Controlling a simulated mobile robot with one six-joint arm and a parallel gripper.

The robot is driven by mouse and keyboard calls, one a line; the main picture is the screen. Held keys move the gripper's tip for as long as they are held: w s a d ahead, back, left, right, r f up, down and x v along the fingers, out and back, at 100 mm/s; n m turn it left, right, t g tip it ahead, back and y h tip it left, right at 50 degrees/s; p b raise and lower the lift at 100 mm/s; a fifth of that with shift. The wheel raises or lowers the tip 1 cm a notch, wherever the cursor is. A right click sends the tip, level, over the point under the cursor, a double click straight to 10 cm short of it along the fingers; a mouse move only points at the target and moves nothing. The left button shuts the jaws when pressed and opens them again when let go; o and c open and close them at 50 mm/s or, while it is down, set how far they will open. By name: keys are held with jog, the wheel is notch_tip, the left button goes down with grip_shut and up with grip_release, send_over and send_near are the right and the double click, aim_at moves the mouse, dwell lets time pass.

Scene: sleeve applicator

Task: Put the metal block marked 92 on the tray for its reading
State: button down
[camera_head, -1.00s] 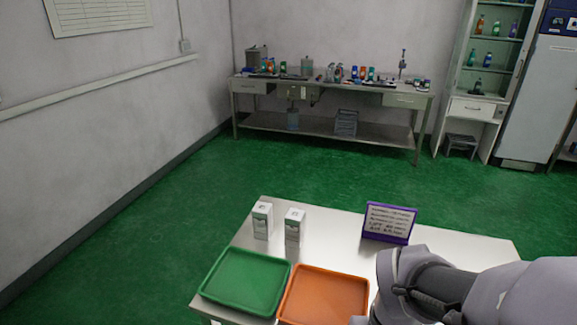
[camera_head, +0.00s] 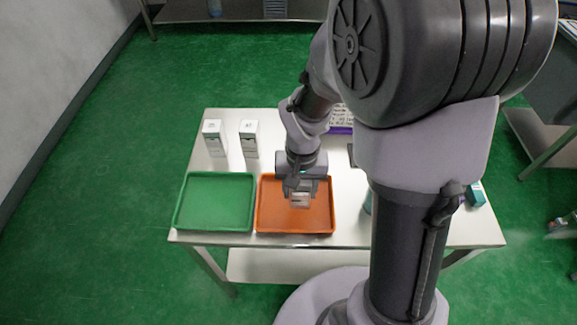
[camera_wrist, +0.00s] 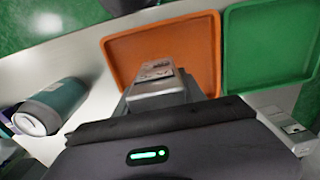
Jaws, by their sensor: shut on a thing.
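My gripper (camera_head: 302,186) is shut on a small metal block (camera_head: 300,201) with a pale label. The block is over the orange tray (camera_head: 267,223); I cannot tell whether it touches the tray floor. In the wrist view the block (camera_wrist: 156,84) sticks out beyond my gripper toward the orange tray (camera_wrist: 200,45). The marking on it is too small to read. A green tray (camera_head: 215,202) lies to the left of the orange one in the head view, and it also shows in the wrist view (camera_wrist: 270,45).
Two upright pale boxes (camera_head: 214,137) (camera_head: 249,138) stand behind the trays. A teal box (camera_head: 475,194) is at the table's right.

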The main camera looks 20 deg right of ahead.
jog(key=shift+w+a, duration=0.15)
jog(key=shift+w, duration=0.3)
jog(key=shift+w+a+f+b, duration=0.15)
jog(key=shift+f+b, duration=0.45)
jog(key=shift+f, duration=0.4)
jog(key=shift+w+f+b, duration=0.1)
jog(key=shift+f+b, duration=0.5)
jog(key=shift+f, duration=0.4)
jog(key=c, duration=0.7)
grip_release()
jog(key=shift+r, duration=0.1)
notch_tip(320, 180, up, 12)
jog(key=p, duration=0.5)
jog(key=shift+r, duration=0.15)
jog(key=shift+t, duration=0.8)
jog(key=r, duration=0.2)
jog(key=s+r, duration=0.1)
jog(key=r, duration=0.1)
jog(key=s+a+r, duration=0.1)
jog(key=r, duration=0.1)
jog(key=shift+s+a+r+m+t+y+b, duration=0.15)
jog(key=shift+s+a+r+t+y+b, duration=0.45)
jog(key=shift+s, duration=1.25)
jog(key=shift+s+a+r+m+t+y+b, duration=0.1)
jog(key=shift+s+a+r+t+b, duration=0.2)
jog(key=shift+s+r+t, duration=0.95)
jog(key=shift+s+a+r+m+t+y+b, duration=0.15)
jog(key=shift+s+a+r+t+y+b, duration=0.3)
jog(key=shift+s+r, duration=1.35)
